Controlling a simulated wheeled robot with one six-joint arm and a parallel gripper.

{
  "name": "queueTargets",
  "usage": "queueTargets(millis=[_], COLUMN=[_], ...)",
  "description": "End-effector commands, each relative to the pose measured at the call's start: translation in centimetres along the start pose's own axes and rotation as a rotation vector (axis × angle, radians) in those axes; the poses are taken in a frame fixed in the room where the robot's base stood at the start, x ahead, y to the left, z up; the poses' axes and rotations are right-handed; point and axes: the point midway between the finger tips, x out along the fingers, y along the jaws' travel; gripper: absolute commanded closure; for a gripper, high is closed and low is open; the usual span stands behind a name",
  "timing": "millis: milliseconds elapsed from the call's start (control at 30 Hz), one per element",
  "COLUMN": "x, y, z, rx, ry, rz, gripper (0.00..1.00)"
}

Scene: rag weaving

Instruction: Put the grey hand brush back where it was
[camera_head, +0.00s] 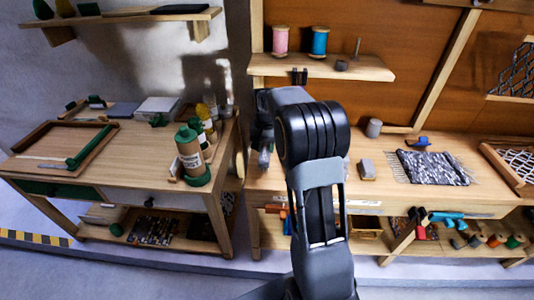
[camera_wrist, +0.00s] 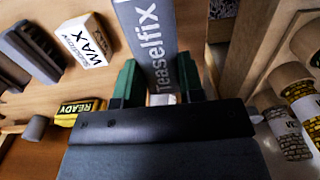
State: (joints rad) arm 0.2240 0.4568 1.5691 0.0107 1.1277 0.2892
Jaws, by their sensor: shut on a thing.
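My gripper (camera_wrist: 158,88) fills the lower middle of the wrist view, its two green-tipped fingers shut on a grey thing. This is a flat grey bar lettered "Teaselfix", which I take as the grey hand brush (camera_wrist: 150,40). It stretches away from the fingers to the top edge of the view; no bristles show. In the head view my arm reaches up over the left end of the right-hand workbench (camera_head: 440,205), and its links hide most of the gripper and the brush.
The head view shows a grey block (camera_head: 367,169), a woven piece (camera_head: 432,167) and a shelf with spools (camera_head: 345,68).

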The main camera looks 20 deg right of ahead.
Motion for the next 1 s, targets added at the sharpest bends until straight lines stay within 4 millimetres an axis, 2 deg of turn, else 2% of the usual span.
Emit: queueTargets(millis=[133,333,567,600,833,1000], x=[1.0,3.6,3.9,3.9,3.9,3.9], y=[0.5,0.4,0.4,0.4,0.4,0.4], z=[-0.6,-0.6,-0.6,-0.6,-0.6,-0.6], rx=[0.000,-0.002,-0.001,-0.001,-0.001,-0.001], ry=[-0.003,-0.003,0.000,-0.001,-0.001,-0.001], rz=[0.001,0.001,0.000,0.000,0.000,0.000], gripper=[0.91,0.91,0.91,0.61,0.39,0.39])
